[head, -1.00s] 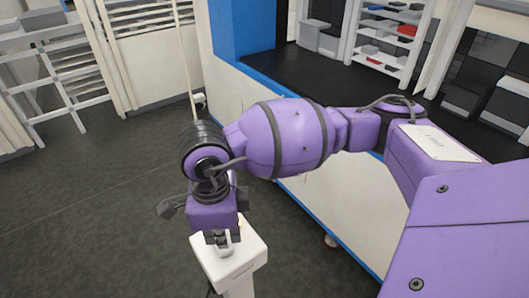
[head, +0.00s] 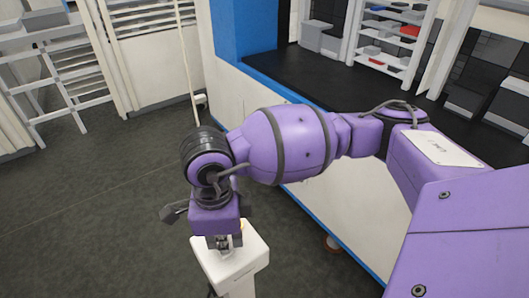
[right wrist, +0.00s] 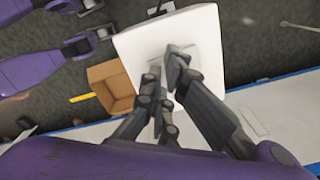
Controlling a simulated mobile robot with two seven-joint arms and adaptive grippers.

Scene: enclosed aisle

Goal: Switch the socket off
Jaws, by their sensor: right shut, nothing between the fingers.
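A white post (head: 232,272) with a square flat top stands below my right gripper (head: 222,244). In the right wrist view, its white top (right wrist: 135,45) carries a faint raised plate (right wrist: 208,52), mostly hidden by the fingers. I take this plate for the socket, but its switch position cannot be read. A small orange glow (head: 242,226) shows at the top's far edge in the head view. My right gripper, also in the right wrist view (right wrist: 164,66), is shut and empty, pointing down at the plate. Contact cannot be told.
A white-sided counter (head: 345,215) with a blue edge and black top runs along the right, close to my right arm. An open cardboard box (right wrist: 110,85) lies near the post in the wrist view. White racks (head: 60,85) stand at the back left. The left floor is clear.

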